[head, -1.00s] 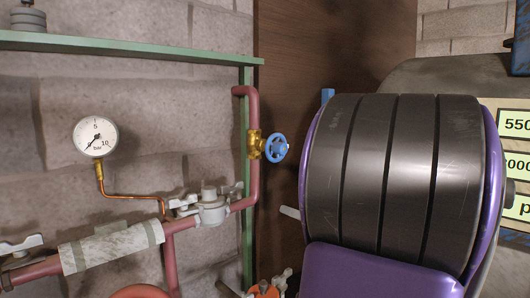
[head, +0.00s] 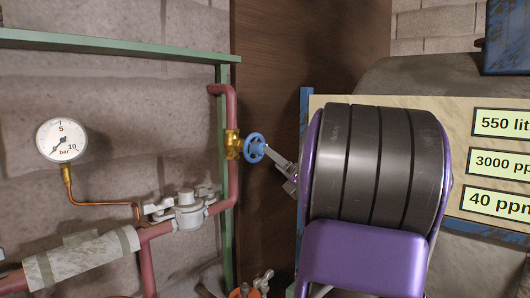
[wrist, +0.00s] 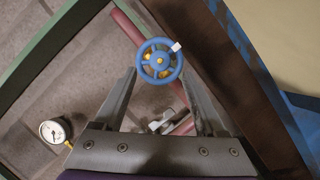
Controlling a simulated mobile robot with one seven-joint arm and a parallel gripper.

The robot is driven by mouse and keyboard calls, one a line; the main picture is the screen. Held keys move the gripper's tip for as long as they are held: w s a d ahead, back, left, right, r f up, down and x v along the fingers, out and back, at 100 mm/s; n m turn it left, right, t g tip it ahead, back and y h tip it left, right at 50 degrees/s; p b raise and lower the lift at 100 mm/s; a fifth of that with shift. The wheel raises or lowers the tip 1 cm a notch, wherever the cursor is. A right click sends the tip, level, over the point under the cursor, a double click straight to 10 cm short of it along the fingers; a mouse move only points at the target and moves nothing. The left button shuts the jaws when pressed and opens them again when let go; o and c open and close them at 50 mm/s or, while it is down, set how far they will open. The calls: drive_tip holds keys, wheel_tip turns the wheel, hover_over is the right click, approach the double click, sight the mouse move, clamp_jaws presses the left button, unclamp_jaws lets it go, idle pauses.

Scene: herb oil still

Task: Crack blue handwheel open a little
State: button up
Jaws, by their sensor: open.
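The blue handwheel (head: 255,147) sits on a brass valve (head: 233,144) on the red vertical pipe (head: 232,190). In the wrist view the blue handwheel (wrist: 159,61) shows face-on, with spokes, a yellow hub and a small white tag at its upper right rim. My gripper (wrist: 156,78) is open, its two fingers on either side of the wheel's lower part in that view. I cannot tell whether they touch the rim. In the head view my gripper (head: 281,160) reaches from the right to the wheel, partly hidden behind my arm.
A pressure gauge (head: 62,140) stands on a copper tube at left, its needle near zero. A grey lever valve (head: 187,207) lies below left. A green frame post (head: 222,170) runs behind the pipe. A sign board (head: 465,120) is at right.

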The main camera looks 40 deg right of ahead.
sight(258, 148)
drive_tip(key=x, duration=0.6)
clamp_jaws()
idle(0.3)
